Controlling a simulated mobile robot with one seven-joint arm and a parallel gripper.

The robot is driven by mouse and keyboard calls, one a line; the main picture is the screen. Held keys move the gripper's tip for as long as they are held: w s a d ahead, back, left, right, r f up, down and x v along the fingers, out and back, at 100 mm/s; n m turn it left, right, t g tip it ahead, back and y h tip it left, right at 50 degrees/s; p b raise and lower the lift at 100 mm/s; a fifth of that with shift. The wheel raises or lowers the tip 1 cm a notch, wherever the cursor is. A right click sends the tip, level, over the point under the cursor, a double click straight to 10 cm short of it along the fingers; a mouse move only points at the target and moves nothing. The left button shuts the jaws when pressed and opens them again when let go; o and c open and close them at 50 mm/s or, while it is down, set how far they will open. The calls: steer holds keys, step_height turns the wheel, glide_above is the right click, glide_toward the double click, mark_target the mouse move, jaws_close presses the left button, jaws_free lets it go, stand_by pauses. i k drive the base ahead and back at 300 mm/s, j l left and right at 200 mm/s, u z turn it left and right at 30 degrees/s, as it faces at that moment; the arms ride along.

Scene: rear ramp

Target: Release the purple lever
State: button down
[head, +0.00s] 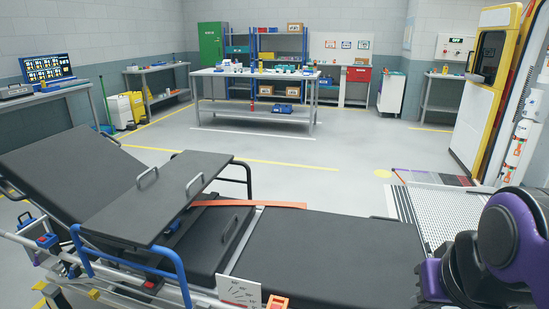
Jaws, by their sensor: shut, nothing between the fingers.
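I cannot make out a purple lever in the head view. A stretcher with black padding (330,252) fills the foreground, its backrest (70,175) raised at the left. A black board with handles (150,200) lies over its middle. A blue side rail (130,259) runs along the near side, and an orange strap (255,204) crosses the padding. A white card (239,291) and an orange part (277,302) show at the near edge. My black and purple arm is at the lower right; my gripper is not visible.
A ridged metal ramp (440,213) lies at the right beside an open yellow and white vehicle door (478,115). A workbench (255,74) with small items stands at the back. A side desk with a monitor (47,69) is at the left. The grey floor between is clear.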

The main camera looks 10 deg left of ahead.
mark_target(36, 263)
steer(key=u, duration=2.15)
steer(key=i+j+u, duration=0.3)
steer(key=i, duration=0.25)
steer(key=i+u, duration=0.3)
steer(key=i, duration=1.35)
steer(key=i+j+z, duration=0.1)
steer(key=i+z, duration=0.3)
steer(key=i+j+z, duration=0.6)
steer(key=i+z, duration=0.25)
steer(key=i+j+z, duration=0.2)
steer(key=j+z, duration=0.25)
steer(key=i+j+z, duration=0.25)
steer(key=j+z, duration=0.25)
